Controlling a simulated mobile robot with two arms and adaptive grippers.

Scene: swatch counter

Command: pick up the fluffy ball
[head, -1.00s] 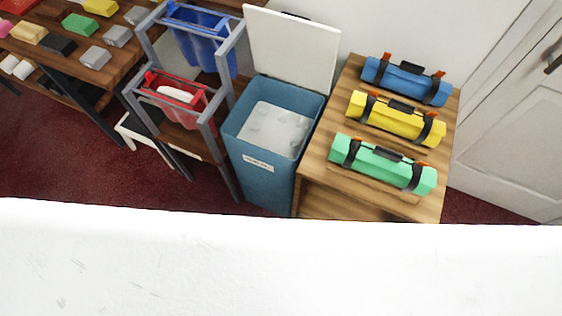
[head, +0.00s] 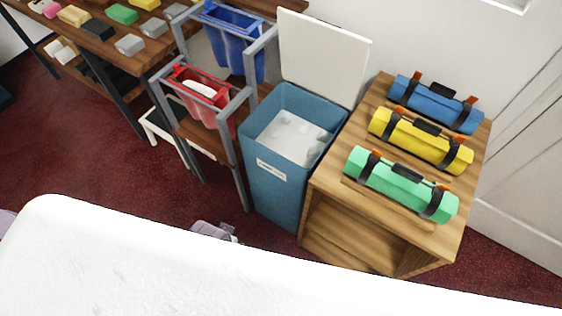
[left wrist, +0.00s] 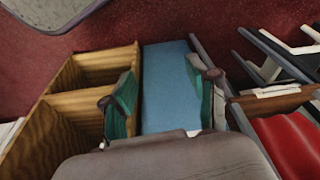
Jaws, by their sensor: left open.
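I cannot make out a fluffy ball in either view. My left gripper (left wrist: 162,88) shows in the left wrist view with its two green-padded fingers spread apart and nothing between them. Beyond the fingers is the side of the blue bin (left wrist: 168,70), with the wooden stand (left wrist: 105,62) to its left. In the head view the open bin (head: 276,195) holds pale lumpy contents that I cannot identify. My right gripper is in neither view.
A grey rack with a red bin (head: 197,92) and a blue bin (head: 226,40) stands left of the open bin. Green (head: 400,185), yellow (head: 420,140) and blue (head: 437,104) rolls lie on the stand. A large white surface (head: 150,265) hides the foreground. Red floor shows at left.

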